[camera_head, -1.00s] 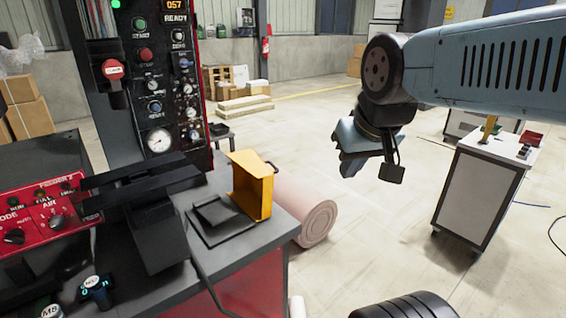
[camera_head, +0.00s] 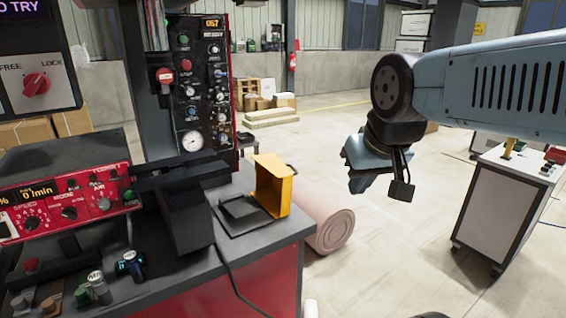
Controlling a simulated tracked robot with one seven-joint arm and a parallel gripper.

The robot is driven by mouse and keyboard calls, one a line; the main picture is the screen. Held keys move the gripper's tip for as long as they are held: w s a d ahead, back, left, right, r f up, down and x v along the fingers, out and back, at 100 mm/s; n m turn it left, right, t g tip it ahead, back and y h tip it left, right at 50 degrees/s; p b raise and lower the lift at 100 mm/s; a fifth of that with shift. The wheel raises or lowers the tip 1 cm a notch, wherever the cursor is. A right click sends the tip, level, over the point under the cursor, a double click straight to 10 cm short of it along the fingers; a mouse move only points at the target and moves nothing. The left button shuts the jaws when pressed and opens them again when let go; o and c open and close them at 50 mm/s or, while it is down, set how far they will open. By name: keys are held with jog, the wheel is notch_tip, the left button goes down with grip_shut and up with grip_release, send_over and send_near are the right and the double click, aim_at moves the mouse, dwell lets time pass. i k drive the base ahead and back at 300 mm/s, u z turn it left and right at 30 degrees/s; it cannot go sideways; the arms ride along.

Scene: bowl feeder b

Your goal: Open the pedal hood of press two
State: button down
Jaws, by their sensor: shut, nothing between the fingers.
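The yellow pedal hood (camera_head: 272,186) is at the right end of the bench top. It stands up on edge, its hollow side facing left, with a small dark handle (camera_head: 291,168) on its far right side. The flat black pedal base (camera_head: 243,213) lies uncovered to its left. No label shows that ties this pedal to press two. My gripper (camera_head: 357,180) hangs in the air to the right of the hood, well apart from it. Its blue-grey fingers are shut and hold nothing. They are seen partly edge-on.
The grey bench (camera_head: 268,238) carries a red control box (camera_head: 70,205) and a black chute (camera_head: 187,215). A black control panel (camera_head: 200,90) rises behind. A pink roll (camera_head: 325,225) lies on the floor beside the bench. A white cabinet (camera_head: 505,205) stands right. Floor between is clear.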

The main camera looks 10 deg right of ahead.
aim_at(274, 180)
jog(key=i, duration=0.85)
jog(key=z, duration=0.05)
